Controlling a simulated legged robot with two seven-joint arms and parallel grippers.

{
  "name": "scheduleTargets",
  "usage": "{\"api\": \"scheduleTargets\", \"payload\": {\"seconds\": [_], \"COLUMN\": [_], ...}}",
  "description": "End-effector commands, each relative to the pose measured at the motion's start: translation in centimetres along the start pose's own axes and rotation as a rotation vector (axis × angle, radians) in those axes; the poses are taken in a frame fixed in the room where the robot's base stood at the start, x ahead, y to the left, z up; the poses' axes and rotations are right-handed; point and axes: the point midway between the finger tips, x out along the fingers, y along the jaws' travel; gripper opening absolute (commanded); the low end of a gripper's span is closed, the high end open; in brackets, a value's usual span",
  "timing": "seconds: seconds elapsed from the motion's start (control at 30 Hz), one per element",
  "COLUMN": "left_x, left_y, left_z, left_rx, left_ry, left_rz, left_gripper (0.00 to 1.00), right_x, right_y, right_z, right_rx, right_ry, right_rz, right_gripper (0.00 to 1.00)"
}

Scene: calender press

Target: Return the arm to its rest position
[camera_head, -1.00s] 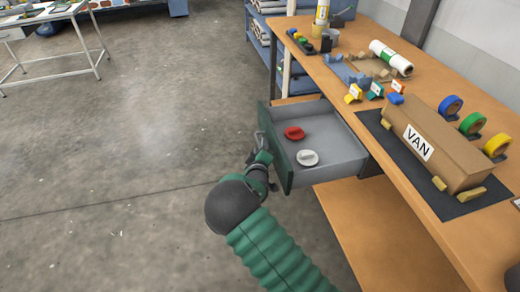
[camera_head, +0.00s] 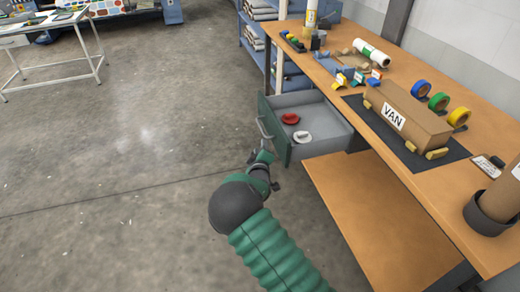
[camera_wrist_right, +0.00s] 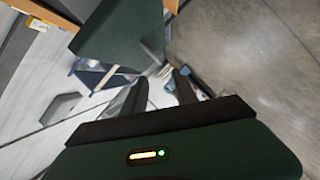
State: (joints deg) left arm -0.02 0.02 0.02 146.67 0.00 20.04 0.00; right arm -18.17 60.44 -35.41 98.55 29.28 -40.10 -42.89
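My right arm enters the head view from the bottom. Its gripper (camera_head: 262,160) is in front of and below the open drawer's handle (camera_head: 264,128), apart from it. In the right wrist view the two dark fingers of this gripper (camera_wrist_right: 160,90) stand apart with nothing gripped between them. The green drawer front (camera_wrist_right: 125,32) and its handle (camera_wrist_right: 152,52) are just beyond them. The drawer (camera_head: 318,118) is pulled out and holds a red piece (camera_head: 290,118) and a white piece (camera_head: 302,136). My left gripper is not in view.
The workbench (camera_head: 455,185) carries a brown box labelled VAN (camera_head: 410,118) on a dark mat, tape rolls and small coloured items. A wooden lower shelf (camera_head: 365,215) lies below the drawer. The floor (camera_head: 130,150) to the left is open, with a white table (camera_head: 50,40) farther off.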

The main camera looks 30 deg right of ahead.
Motion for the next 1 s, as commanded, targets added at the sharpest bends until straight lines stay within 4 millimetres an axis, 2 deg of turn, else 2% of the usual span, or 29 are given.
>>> {"api": "scheduleTargets", "payload": {"seconds": [0.27, 0.37, 0.47, 0.5, 0.53, 0.6, 0.7, 0.87, 0.97, 1.0], "left_x": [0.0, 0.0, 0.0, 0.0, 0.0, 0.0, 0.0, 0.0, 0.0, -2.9], "left_y": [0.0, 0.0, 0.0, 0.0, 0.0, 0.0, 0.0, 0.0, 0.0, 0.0], "left_z": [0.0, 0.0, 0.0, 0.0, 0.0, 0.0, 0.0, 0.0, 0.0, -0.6], "left_rx": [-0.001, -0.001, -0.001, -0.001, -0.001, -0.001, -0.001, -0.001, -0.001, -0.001], "left_ry": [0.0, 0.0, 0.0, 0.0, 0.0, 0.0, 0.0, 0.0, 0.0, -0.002], "left_rz": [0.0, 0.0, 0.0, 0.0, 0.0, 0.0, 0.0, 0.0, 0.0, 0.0], "left_gripper": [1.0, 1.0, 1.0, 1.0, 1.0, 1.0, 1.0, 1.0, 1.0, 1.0], "right_x": [-0.6, -3.2, -9.5, -12.8, -15.2, -20.3, -26.5, -34.9, -39.5, -39.8], "right_y": [-0.1, -1.2, -3.9, -5.1, -5.8, -6.9, -7.6, -7.6, -7.1, -4.7], "right_z": [0.5, 2.0, 3.1, 3.2, 3.2, 3.2, 3.7, 5.6, 7.6, 5.9], "right_rx": [0.035, 0.171, 0.368, 0.431, 0.467, 0.517, 0.543, 0.521, 0.483, 0.487], "right_ry": [-0.025, -0.124, -0.273, -0.332, -0.373, -0.453, -0.55, -0.681, -0.761, -0.76], "right_rz": [-0.03, -0.154, -0.373, -0.467, -0.528, -0.643, -0.758, -0.864, -0.89, -0.889], "right_gripper": [0.34, 0.34, 0.34, 0.34, 0.34, 0.34, 0.34, 0.34, 0.34, 0.34]}}
